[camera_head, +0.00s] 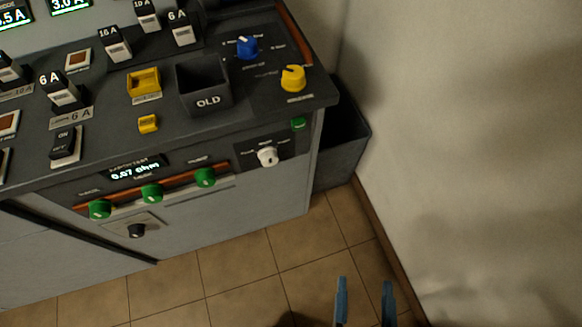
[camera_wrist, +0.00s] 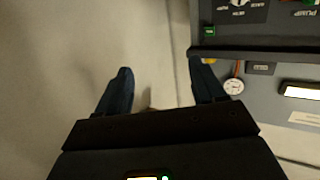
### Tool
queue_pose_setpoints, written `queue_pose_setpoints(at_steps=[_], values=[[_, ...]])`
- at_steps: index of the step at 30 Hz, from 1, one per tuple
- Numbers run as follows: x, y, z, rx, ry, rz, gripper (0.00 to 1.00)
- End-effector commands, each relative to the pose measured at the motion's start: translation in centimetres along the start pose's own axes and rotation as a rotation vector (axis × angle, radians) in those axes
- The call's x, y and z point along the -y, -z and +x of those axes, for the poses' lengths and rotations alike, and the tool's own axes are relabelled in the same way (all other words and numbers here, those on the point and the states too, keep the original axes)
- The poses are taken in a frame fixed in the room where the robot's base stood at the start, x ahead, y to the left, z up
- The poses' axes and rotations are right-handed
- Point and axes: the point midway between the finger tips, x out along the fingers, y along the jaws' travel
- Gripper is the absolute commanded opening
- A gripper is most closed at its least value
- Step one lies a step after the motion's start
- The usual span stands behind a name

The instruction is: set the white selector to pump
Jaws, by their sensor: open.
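The white selector (camera_head: 268,157) is a small knob on a dark plate, on the front face of the grey console below its right top corner. Small labels stand around it, too small to read in the head view, so I cannot tell its setting. In the wrist view, a white knob (camera_wrist: 238,3) on a dark plate, probably the selector, is cut off by the top edge. My gripper (camera_head: 364,284) is open and empty, over the floor to the lower right of the selector and well apart from it. Its two blue fingers also show in the wrist view (camera_wrist: 160,68).
Green knobs (camera_head: 151,193) and an orange strip lie left of the selector. A black bin marked OLD (camera_head: 203,88), a yellow knob (camera_head: 292,78) and a blue knob (camera_head: 247,46) sit on top. A dark bin (camera_head: 345,140) stands between console and wall (camera_head: 480,130). The tiled floor in front is clear.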

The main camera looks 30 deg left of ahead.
Motion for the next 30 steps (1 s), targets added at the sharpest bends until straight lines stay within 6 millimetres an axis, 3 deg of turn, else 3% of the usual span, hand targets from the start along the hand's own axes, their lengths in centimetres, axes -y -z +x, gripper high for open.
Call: queue_pose_setpoints(at_steps=[1, 6, 12, 18, 23, 30], values=[[1.6, -1.2, 2.6, -0.022, 0.048, -0.015, 0.69], [7.2, -3.6, 9.8, -0.079, 0.200, -0.077, 0.69], [13.3, -4.4, 16.0, -0.134, 0.342, -0.148, 0.69], [16.4, -4.4, 18.6, -0.161, 0.410, -0.187, 0.69], [17.2, -4.3, 19.9, -0.166, 0.417, -0.192, 0.69], [18.6, -4.0, 23.3, -0.168, 0.416, -0.192, 0.69]])
